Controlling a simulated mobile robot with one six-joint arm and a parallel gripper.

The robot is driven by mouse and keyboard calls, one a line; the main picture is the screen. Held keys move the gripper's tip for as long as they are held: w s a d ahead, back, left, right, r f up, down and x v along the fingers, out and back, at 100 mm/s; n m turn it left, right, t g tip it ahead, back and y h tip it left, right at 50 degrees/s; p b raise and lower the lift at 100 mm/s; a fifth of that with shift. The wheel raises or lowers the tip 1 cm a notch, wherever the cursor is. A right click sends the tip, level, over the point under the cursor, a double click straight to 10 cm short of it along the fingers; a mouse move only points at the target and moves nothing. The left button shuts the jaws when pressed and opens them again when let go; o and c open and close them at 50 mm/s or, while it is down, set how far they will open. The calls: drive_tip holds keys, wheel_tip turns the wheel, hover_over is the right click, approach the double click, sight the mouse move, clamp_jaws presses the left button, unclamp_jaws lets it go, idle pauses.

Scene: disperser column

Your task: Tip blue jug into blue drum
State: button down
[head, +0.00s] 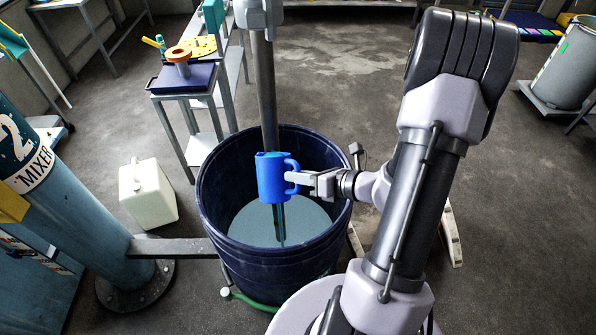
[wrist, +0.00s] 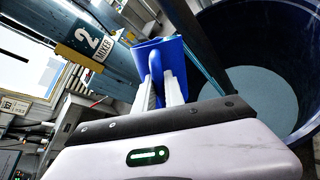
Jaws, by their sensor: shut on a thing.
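The blue jug (head: 271,178) is held over the open mouth of the dark blue drum (head: 215,225), in front of the mixer shaft. In the head view the jug looks close to upright. My gripper (head: 293,178) is shut on the jug's handle, on the jug's right side. In the wrist view my gripper (wrist: 164,92) reaches the blue jug (wrist: 172,58), and the drum (wrist: 296,45) is at the right. Pale grey-blue liquid (head: 262,222) lies low in the drum. The jug's contents cannot be made out.
The vertical mixer shaft (head: 265,95) runs down into the drum, right behind the jug. A column marked 2 MIXER (head: 85,215) stands at the left. A cream canister (head: 148,193) is on the floor left of the drum. A small table (head: 184,82) stands behind it.

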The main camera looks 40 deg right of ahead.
sight(298, 166)
drive_tip(key=shift+w+d+r+m+g+y+p, duration=0.25)
drive_tip(key=shift+w+m+g+p, duration=0.35)
drive_tip(key=shift+p, duration=1.9)
drive_tip(key=shift+w+d+r+m+g+y+p, duration=0.15)
drive_tip(key=shift+d+r+m+g+y+p, duration=0.45)
drive_tip(key=shift+p, duration=1.85)
drive_tip(key=p, duration=0.1)
drive_tip(key=f+g+p, duration=0.1)
drive_tip(key=p, duration=0.1)
drive_tip(key=shift+w+a, duration=0.2)
drive_tip(key=shift+w, duration=0.05)
drive_tip(key=g+p, duration=0.1)
drive_tip(key=p, duration=0.1)
drive_tip(key=m+g+p, duration=0.1)
drive_tip(key=p, duration=0.1)
drive_tip(key=shift+w+d+f+y, duration=0.15)
drive_tip(key=shift+w+d+y, duration=0.1)
drive_tip(key=shift+y, duration=0.1)
drive_tip(key=shift+w+f+m+g+y+p, duration=0.15)
drive_tip(key=shift+f+m+g+y+p, duration=0.2)
drive_tip(key=shift+m+g+p, duration=0.3)
drive_tip(key=shift+f+m+g+y+b, duration=0.55)
drive_tip(key=shift+f+m+g+b, duration=0.15)
drive_tip(key=shift+b, duration=0.25)
drive_tip(key=shift+f+m+g+y+b, duration=0.1)
drive_tip(key=shift+m+g+y+b, duration=0.2)
drive_tip(key=shift+g+b, duration=0.2)
